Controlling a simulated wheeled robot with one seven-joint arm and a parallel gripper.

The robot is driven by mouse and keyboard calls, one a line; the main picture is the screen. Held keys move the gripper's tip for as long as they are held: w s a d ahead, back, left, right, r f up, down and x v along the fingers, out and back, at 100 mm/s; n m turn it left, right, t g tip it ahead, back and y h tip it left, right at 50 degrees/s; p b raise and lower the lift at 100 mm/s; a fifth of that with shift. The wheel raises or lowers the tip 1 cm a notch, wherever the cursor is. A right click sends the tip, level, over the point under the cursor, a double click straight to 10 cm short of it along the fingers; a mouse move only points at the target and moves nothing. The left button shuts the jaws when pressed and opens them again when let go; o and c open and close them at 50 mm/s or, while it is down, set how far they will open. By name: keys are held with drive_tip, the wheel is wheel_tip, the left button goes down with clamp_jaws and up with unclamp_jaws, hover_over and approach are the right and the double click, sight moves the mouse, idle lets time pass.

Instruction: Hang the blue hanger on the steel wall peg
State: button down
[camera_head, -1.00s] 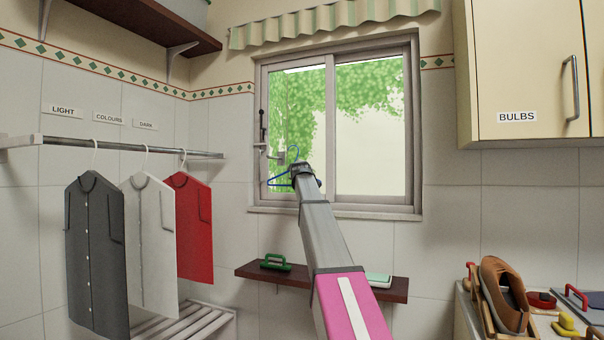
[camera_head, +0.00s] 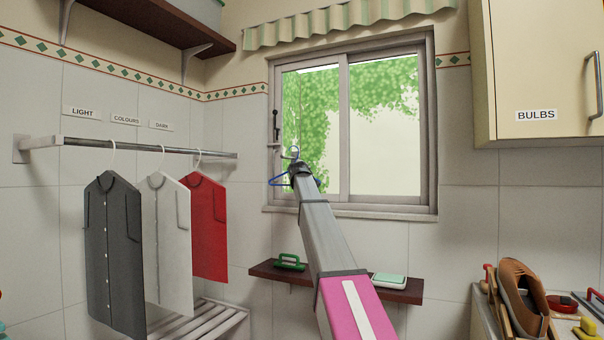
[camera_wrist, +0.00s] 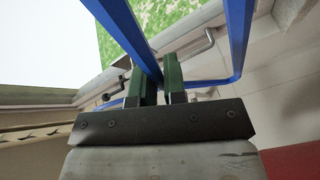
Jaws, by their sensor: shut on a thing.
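The blue hanger (camera_head: 279,181) is in my gripper (camera_head: 297,165), held up in front of the lower left part of the window. In the wrist view my gripper (camera_wrist: 160,85) has its two green fingers shut on the hanger (camera_wrist: 238,35), whose blue bars spread above and beside them. The hanger's hook shows faintly above my gripper in the head view. A grey bent rod (camera_wrist: 203,46) shows behind the hanger in the wrist view. It may be the steel peg, but I cannot tell for sure. The hanger appears apart from it.
A rail (camera_head: 140,148) at the left holds a dark, a white and a red shirt on hangers. A window (camera_head: 431,130) is behind my gripper. Below it is a brown shelf (camera_head: 335,284) with a green-handled brush (camera_head: 290,262). A cabinet (camera_head: 535,70) hangs at the right.

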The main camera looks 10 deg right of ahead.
drive_tip(key=shift+w+a, duration=0.45)
drive_tip(key=shift+a, duration=0.2)
drive_tip(key=shift+w+a, duration=0.45)
drive_tip(key=shift+a, duration=0.15)
drive_tip(key=shift+f, duration=1.9)
drive_tip(key=c, duration=1.1)
unclamp_jaws()
